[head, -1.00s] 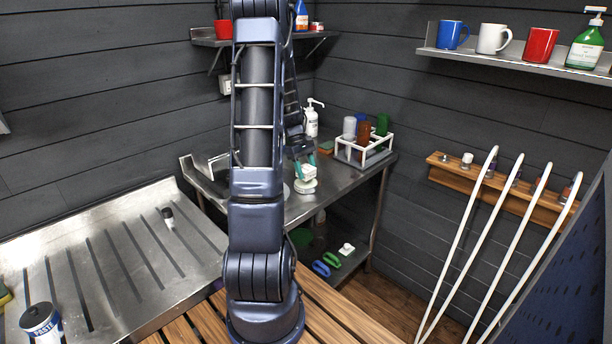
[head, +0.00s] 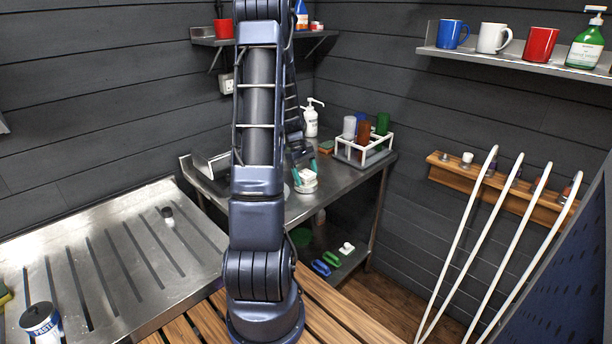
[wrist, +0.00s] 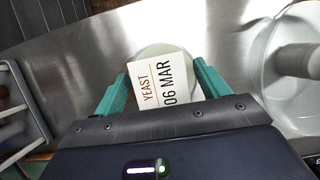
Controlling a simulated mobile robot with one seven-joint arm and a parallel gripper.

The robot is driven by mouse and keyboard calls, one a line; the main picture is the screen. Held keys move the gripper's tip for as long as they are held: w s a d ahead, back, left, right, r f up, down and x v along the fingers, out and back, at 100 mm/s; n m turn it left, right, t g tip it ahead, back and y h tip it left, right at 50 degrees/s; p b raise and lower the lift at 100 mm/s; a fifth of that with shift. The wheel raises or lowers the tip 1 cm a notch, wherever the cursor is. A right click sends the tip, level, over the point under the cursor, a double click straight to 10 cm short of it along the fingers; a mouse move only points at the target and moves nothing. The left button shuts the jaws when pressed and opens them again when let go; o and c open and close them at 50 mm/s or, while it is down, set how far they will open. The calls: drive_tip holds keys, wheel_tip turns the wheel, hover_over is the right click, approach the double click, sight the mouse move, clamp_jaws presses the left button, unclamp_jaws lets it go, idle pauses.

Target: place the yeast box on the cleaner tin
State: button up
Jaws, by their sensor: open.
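The yeast box (wrist: 165,82) is white with "YEAST 06 MAR" on it in the wrist view. In the head view the box (head: 304,177) is small, on top of a low, pale round thing (head: 307,188) on the steel table. That round thing, seemingly the cleaner tin, shows as a pale disc (wrist: 152,50) behind the box in the wrist view; the box hides much of it. My gripper (head: 304,172) has teal fingers. It is open, with one finger (wrist: 115,95) and the other (wrist: 210,78) on either side of the box.
A white rack of bottles (head: 362,150) stands right of my gripper, with a pump bottle (head: 311,118) behind. A round clear dish (wrist: 285,75) lies close by in the wrist view.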

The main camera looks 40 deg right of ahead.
drive_tip(key=v, duration=1.2)
drive_tip(key=w+a+r+t+h, duration=0.1)
drive_tip(key=a+r, duration=0.3)
drive_tip(key=a, duration=0.2)
drive_tip(key=w+a+r+t, duration=0.1)
drive_tip(key=w+a+r, duration=0.1)
drive_tip(key=a+r, duration=0.35)
drive_tip(key=s+a+r+t, duration=0.2)
drive_tip(key=a, duration=0.6)
drive_tip(key=s+a+r+t, duration=0.1)
drive_tip(key=s+a+r, duration=0.1)
drive_tip(key=a, duration=0.6)
drive_tip(key=s+a+r+t, duration=0.2)
drive_tip(key=s+a, duration=0.1)
drive_tip(key=a, duration=0.6)
drive_tip(key=s+a+t+y, duration=0.1)
drive_tip(key=s+a+t, duration=0.1)
drive_tip(key=s+a, duration=0.5)
drive_tip(key=shift+a+f, duration=0.25)
drive_tip(key=shift+a, duration=0.3)
